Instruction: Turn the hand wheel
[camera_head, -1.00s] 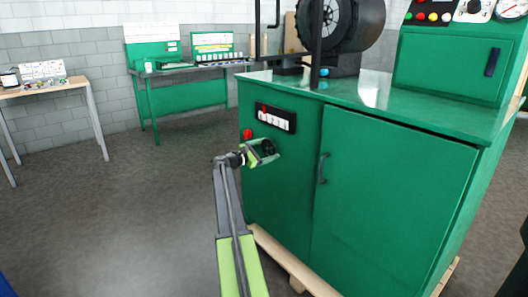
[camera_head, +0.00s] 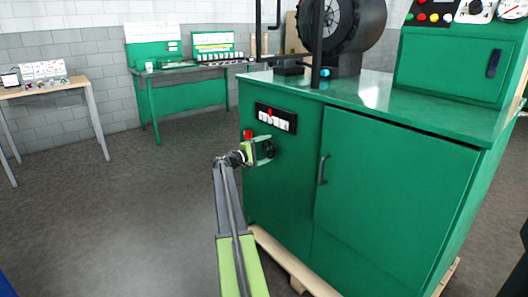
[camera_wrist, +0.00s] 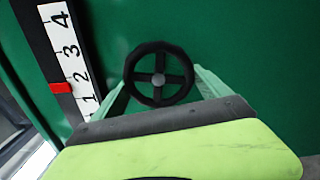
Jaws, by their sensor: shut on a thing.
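The hand wheel (camera_wrist: 158,78) is black with a round rim, four spokes and a grey hub. It is on the front of the green cabinet (camera_head: 395,195). My gripper (camera_head: 265,150) is at the wheel, with its pale green fingers on either side of the rim, shut on it. In the wrist view, my gripper (camera_wrist: 162,86) reaches up to the wheel from below. A white numbered scale (camera_wrist: 72,62) runs left of the wheel, with a red pointer (camera_wrist: 60,88) near the 2.
The cabinet door has a dark handle (camera_head: 322,169). A green workbench (camera_head: 190,95) and a wooden table (camera_head: 45,88) stand farther back. The floor at left is clear.

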